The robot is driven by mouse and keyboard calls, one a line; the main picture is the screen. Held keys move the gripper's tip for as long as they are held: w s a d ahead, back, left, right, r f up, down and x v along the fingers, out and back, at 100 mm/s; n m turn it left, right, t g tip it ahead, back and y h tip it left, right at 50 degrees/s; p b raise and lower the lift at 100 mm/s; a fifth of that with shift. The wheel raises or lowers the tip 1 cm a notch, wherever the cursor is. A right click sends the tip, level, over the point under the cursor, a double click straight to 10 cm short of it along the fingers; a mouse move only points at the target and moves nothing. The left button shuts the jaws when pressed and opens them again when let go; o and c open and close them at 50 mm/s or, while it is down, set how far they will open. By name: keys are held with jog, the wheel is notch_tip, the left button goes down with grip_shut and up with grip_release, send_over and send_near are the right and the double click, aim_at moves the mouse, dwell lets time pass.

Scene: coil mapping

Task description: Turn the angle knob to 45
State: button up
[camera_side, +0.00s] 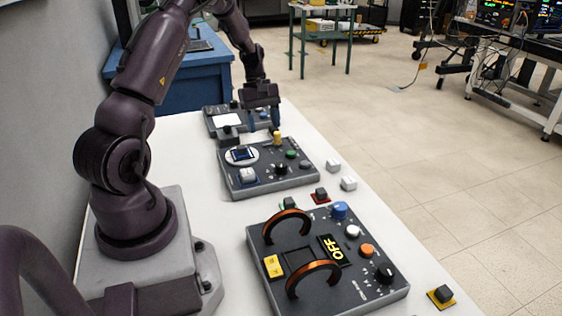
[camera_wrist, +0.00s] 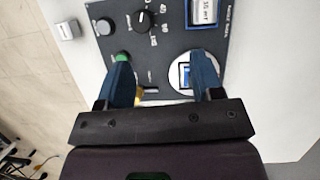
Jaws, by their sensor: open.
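The black knob (camera_side: 281,168) sits on the middle grey control panel (camera_side: 300,180). In the wrist view this knob (camera_wrist: 143,19) stands at the top, with small printed marks around it; I take it as the angle knob. Its exact setting is too small to read. My gripper (camera_side: 263,122) is at the far edge of that panel, near the yellow slider (camera_side: 278,138). In the wrist view my gripper (camera_wrist: 161,62) is open and empty, its blue fingers spread, with the knob beyond the fingertips. The fingers partly cover the green button (camera_wrist: 122,56) and the round white dial (camera_wrist: 181,86).
A nearer panel (camera_side: 375,290) carries copper coils and an OFF display. Another panel (camera_side: 213,122) lies behind. White blocks (camera_side: 348,183) stand on the white table.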

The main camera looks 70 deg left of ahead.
aim_at(282, 164)
jog(key=w+d+f, duration=0.1)
jog(key=f, duration=0.2)
jog(key=w+d+f+n, duration=0.1)
jog(key=f, duration=0.3)
jog(key=w+d+f+n, duration=0.1)
jog(key=f, duration=0.3)
jog(key=shift+w+d+t, duration=0.3)
jog(key=shift+d+t, duration=0.1)
jog(key=shift+r, duration=0.1)
jog(key=c, duration=0.9)
